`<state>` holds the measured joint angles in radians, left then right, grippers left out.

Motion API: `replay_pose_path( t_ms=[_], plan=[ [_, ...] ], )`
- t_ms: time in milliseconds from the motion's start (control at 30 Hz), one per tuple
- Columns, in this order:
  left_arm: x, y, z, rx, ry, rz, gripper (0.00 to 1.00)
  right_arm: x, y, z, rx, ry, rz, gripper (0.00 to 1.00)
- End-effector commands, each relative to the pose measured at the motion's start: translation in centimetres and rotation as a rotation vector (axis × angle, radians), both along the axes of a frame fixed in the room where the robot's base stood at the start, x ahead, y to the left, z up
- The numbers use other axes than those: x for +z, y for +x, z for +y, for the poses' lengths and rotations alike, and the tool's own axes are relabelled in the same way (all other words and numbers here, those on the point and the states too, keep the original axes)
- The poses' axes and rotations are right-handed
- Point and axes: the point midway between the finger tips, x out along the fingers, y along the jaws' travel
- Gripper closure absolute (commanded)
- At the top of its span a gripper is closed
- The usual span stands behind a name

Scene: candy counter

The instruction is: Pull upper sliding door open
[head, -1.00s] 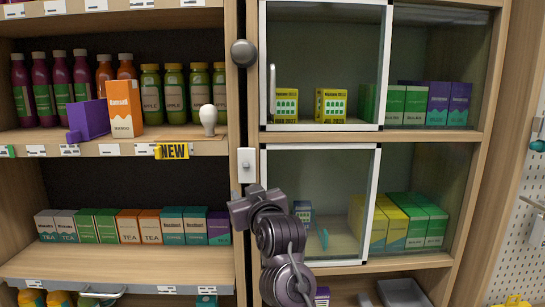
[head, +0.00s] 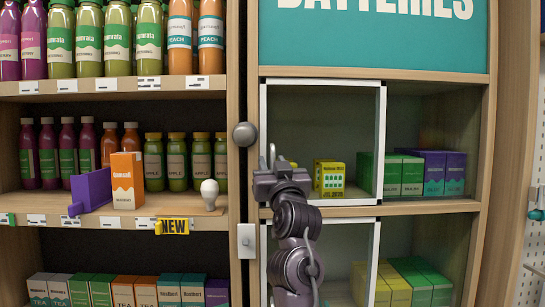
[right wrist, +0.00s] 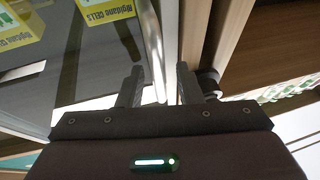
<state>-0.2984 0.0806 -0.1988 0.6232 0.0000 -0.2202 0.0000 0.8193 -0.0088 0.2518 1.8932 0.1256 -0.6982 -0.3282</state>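The upper sliding door (head: 381,140) is a glass pane in a white frame. It covers the left part of the upper compartment, whose right part is uncovered. My right gripper (head: 271,160) is in front of the door's left edge and hides most of its handle in the head view. In the right wrist view, the light vertical door handle (right wrist: 157,65) stands between the two dark fingers of my right gripper (right wrist: 158,85). The fingers are apart, with a gap visible around the handle. My left gripper is not in view.
Behind the glass is a yellow box (head: 329,177); green and purple boxes (head: 433,172) stand at the right. A round grey knob (head: 245,134) and a white switch (head: 247,241) are on the post left of the door. The lower sliding door (head: 374,255) is below.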

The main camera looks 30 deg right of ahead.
Motion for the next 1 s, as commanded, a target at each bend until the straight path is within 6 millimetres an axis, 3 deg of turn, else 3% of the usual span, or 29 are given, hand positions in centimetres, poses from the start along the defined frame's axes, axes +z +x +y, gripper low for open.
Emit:
replay_pose_path(
  t_ms=[267,533,867,1000],
  plan=[
    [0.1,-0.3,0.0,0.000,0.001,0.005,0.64,0.0,0.3,-0.1,0.000,0.001,0.000,0.68],
    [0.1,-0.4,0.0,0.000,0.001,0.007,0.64,0.0,0.3,-0.1,0.000,0.001,0.000,1.00],
    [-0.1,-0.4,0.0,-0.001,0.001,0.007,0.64,0.0,0.1,-0.2,0.000,0.000,0.000,1.00],
    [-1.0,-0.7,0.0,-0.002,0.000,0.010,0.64,-0.3,-1.3,-1.0,-0.002,0.001,-0.003,1.00]
  ],
)
